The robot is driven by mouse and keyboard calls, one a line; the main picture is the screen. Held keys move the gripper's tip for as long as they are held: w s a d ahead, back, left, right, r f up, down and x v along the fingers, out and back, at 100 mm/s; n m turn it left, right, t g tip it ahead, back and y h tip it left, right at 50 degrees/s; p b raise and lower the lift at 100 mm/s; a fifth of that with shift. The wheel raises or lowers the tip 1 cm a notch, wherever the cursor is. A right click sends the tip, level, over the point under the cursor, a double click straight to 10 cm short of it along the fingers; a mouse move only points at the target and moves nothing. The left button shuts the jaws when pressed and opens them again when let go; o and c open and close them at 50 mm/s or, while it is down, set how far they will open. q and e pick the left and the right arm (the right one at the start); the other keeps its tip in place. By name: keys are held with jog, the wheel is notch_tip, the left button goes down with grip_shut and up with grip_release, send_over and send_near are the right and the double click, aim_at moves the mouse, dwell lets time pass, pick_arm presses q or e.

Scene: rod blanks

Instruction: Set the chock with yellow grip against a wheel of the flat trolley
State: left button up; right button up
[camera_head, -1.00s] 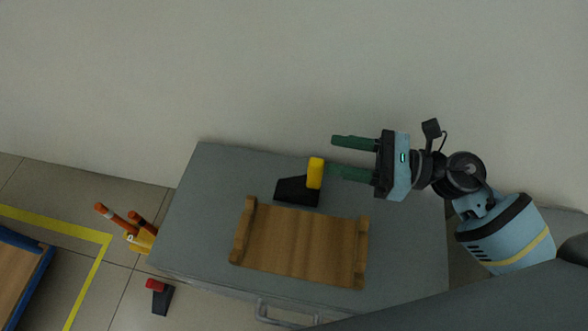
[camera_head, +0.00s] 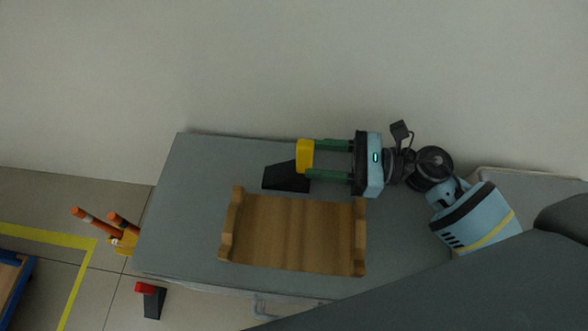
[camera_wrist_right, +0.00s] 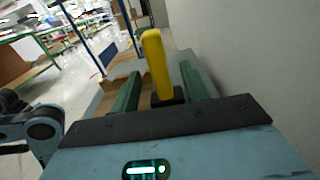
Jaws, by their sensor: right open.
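The chock with yellow grip (camera_head: 286,178) is a black wedge with an upright yellow handle (camera_head: 305,155), standing on the grey cabinet top behind the wooden tray. My right gripper (camera_head: 312,159) is open, with its green fingers reaching left to the yellow handle. In the right wrist view the yellow handle (camera_wrist_right: 156,65) stands between the two open fingers, a little beyond their tips or level with them; contact cannot be told. A corner of a blue-edged flat platform (camera_head: 14,285), likely the flat trolley, shows at the lower left; its wheels are not visible. My left gripper is not in view.
A wooden tray (camera_head: 290,232) with raised ends lies on the grey cabinet (camera_head: 185,210). On the floor at left are a chock with red grip (camera_head: 150,299), a yellow item with orange posts (camera_head: 122,242) and yellow floor tape (camera_head: 80,280). A wall stands behind the cabinet.

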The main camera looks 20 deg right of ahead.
aim_at(289, 171)
jog(key=shift+x, duration=3.2)
jog(key=shift+c, duration=0.3)
grip_shut()
